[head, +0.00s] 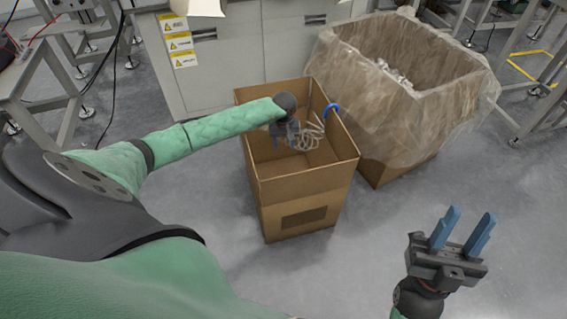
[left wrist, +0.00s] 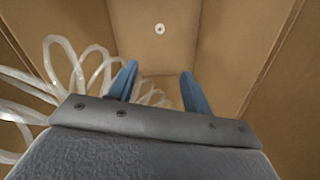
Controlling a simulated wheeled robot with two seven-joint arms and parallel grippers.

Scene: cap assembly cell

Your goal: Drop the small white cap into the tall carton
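The tall carton (head: 305,190) is an open brown cardboard box standing on the floor in the middle of the head view. My left gripper (head: 285,143) reaches over its rim and points down into it. In the left wrist view the blue fingers (left wrist: 158,88) are apart with nothing between them. The small white cap (left wrist: 159,29) shows beyond the fingertips against the carton's bottom, apart from the gripper; I cannot tell whether it rests there or is in the air. The head view does not show the cap. My right gripper (head: 471,218) is open and empty above the floor at the right.
Clear coiled tubing (left wrist: 75,65) hangs inside the carton beside my left gripper. A blue curved piece (head: 332,107) is at the carton's right rim. A larger plastic-lined box (head: 360,90) stands close behind at the right. Grey cabinets (head: 235,65) stand behind. Floor at front right is clear.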

